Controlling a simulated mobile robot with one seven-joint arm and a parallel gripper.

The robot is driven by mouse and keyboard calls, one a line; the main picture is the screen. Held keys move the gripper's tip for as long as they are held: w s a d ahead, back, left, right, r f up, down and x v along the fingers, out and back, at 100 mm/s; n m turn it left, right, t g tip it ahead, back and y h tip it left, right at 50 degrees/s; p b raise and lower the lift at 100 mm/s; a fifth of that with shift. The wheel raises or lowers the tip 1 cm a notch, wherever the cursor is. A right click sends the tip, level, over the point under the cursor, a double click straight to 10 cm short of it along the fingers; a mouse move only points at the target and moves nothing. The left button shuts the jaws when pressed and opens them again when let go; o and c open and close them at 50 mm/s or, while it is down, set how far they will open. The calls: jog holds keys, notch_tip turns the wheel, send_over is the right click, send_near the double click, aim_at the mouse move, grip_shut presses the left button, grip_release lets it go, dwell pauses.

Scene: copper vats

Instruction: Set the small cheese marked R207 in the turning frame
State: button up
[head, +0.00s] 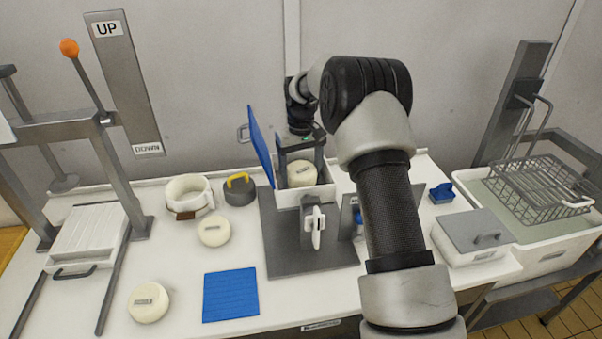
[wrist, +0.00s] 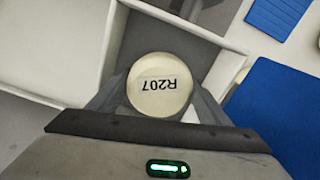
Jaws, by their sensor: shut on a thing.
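The small round cream cheese marked R207 (wrist: 160,88) is between the fingers of my gripper (wrist: 160,104), its label readable in the wrist view. In the head view the cheese (head: 302,174) shows between the fingers of my gripper (head: 300,160), in or just above a white open box (head: 318,195). I cannot tell whether it touches the box floor. The box sits on a grey metal stand (head: 285,250) with a white handle in front, which looks like the turning frame. A blue ribbed panel (head: 260,145) stands tilted at its left.
Two other cheeses (head: 213,231) (head: 149,302) lie on the white table. A blue mat (head: 231,295) lies in front. A white ring mould (head: 189,195) and a grey weight with yellow handle (head: 240,189) stand left. A lidded white tub (head: 473,238) and wire basket (head: 540,188) are right.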

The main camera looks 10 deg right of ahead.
jog(key=shift+f, duration=0.45)
dwell(0.4)
jog(key=o, duration=1.4)
jog(key=shift+o, duration=0.2)
jog(key=shift+r+p, duration=2.15)
jog(key=shift+r, duration=1.35)
